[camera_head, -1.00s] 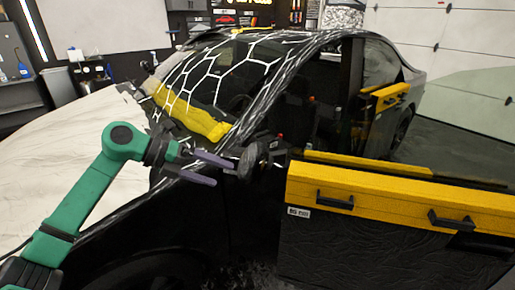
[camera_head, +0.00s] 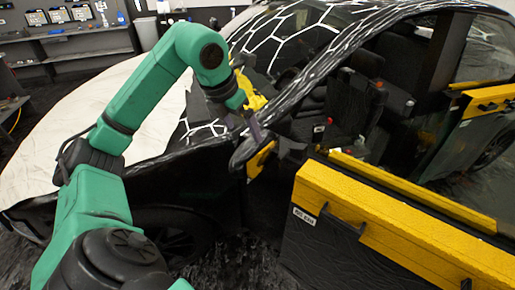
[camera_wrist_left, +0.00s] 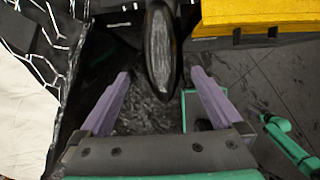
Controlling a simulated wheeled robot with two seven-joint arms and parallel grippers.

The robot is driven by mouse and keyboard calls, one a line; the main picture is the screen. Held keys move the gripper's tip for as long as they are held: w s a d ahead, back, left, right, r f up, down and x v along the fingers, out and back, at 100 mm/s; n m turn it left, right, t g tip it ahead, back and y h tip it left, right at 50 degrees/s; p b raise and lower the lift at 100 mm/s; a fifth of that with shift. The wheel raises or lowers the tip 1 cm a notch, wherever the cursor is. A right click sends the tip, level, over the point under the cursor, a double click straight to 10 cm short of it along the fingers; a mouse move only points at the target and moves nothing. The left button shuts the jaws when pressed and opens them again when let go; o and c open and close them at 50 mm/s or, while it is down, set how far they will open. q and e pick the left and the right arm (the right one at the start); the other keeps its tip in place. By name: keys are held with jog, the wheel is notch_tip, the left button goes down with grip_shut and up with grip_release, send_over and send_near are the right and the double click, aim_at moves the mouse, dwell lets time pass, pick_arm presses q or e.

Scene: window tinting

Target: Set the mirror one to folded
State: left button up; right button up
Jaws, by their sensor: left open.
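The side mirror (camera_head: 243,154) is a dark oval housing by the front edge of the car's open door, at the base of the windshield pillar. It also shows end-on at the top middle of the left wrist view (camera_wrist_left: 161,45). My left gripper (camera_head: 254,130) is right at the mirror in the head view, partly overlapping it. In the left wrist view its two purple fingers (camera_wrist_left: 160,76) are open and apart, with the mirror's lower end between them. I cannot tell whether either finger touches the mirror. My right gripper is not in view.
The open front door (camera_head: 388,220) with its yellow top stands to the right of the mirror. The black car body and patterned windshield pillar (camera_head: 330,60) lie close behind. A pale cover (camera_head: 60,140) lies on the left.

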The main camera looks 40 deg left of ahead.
aim_at(248, 141)
pick_arm(q)
jog(key=x, duration=0.5)
jog(key=shift+s, duration=0.1)
jog(key=x, duration=0.2)
jog(key=p+x, duration=0.1)
jog(key=x, duration=0.2)
jog(key=shift+w+d+r, duration=0.15)
jog(key=shift+w+d, duration=0.05)
jog(key=shift+w, duration=0.15)
jog(key=shift+f, duration=0.25)
jog(key=shift+s+a, duration=0.15)
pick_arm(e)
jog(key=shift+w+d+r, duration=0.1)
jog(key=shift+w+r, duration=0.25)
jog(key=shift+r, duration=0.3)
pick_arm(q)
grip_shut()
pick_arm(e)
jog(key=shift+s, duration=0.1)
